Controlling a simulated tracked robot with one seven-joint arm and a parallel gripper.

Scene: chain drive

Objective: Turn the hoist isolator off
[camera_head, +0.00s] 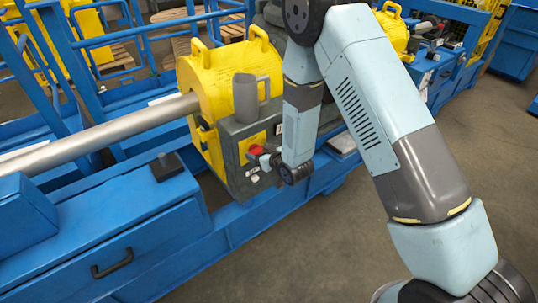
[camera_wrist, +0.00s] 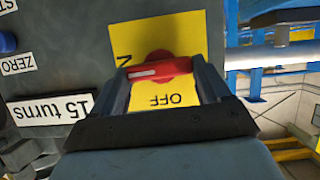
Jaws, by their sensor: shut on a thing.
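The isolator's red handle (camera_wrist: 150,70) sits on a yellow plate (camera_wrist: 155,42) on a dark grey box (camera_wrist: 60,65). In the wrist view the handle lies nearly level, its white stripe on the left half towards a partly hidden label ending in N. The word OFF reads upside down below it. My gripper (camera_wrist: 160,74) is shut on the handle, a finger at each end. In the head view the red handle (camera_head: 257,151) shows at the box front, with my gripper (camera_head: 265,159) against it from the right; the fingers are small there.
A yellow housing (camera_head: 203,82) with a metal shaft (camera_head: 100,138) stands behind the box. Blue frames (camera_head: 150,255) surround it; floor (camera_head: 330,245) is clear in front.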

